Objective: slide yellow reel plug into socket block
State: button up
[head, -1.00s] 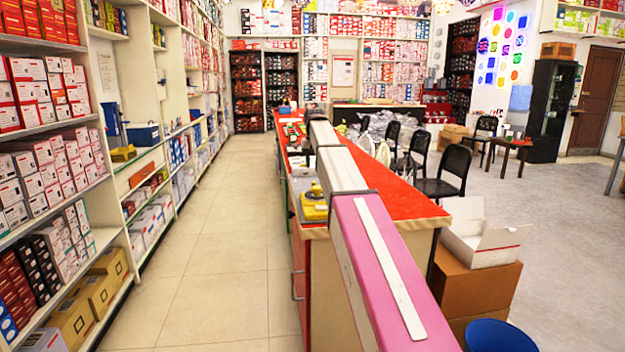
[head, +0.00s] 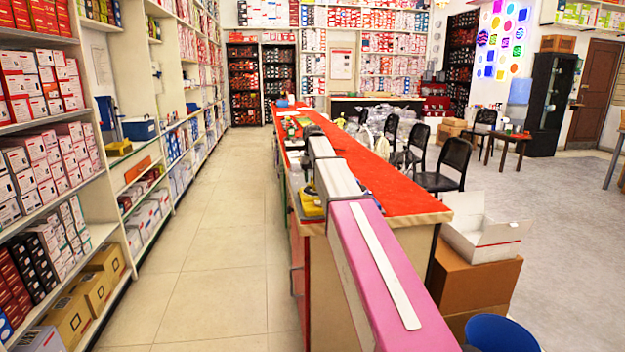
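A small yellow item (head: 311,208) sits on the left edge of the red-topped counter (head: 398,198), beside my arm. It may be the yellow reel, but it is too small to make out a plug. A small dark and grey shape (head: 308,188) stands right at it. This may be my gripper (head: 308,188); its fingers cannot be made out, nor whether it touches or holds anything. My pink and grey arm reaches forward along the counter and hides part of this spot. I cannot pick out the socket block.
Shelves of boxes (head: 40,170) line the left, with a clear tiled aisle (head: 215,240) beside the counter. Black chairs (head: 445,165), an open white box (head: 485,238) on a brown carton (head: 475,285) and a blue stool (head: 500,332) stand right.

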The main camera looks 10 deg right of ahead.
jog(key=shift+f, duration=0.25)
grip_shut()
jog(key=w, duration=1.9)
jog(key=shift+w, duration=0.25)
grip_release()
jog(key=shift+r, duration=0.1)
notch_tip(320, 180, up, 11)
jog(key=shift+f, duration=0.2)
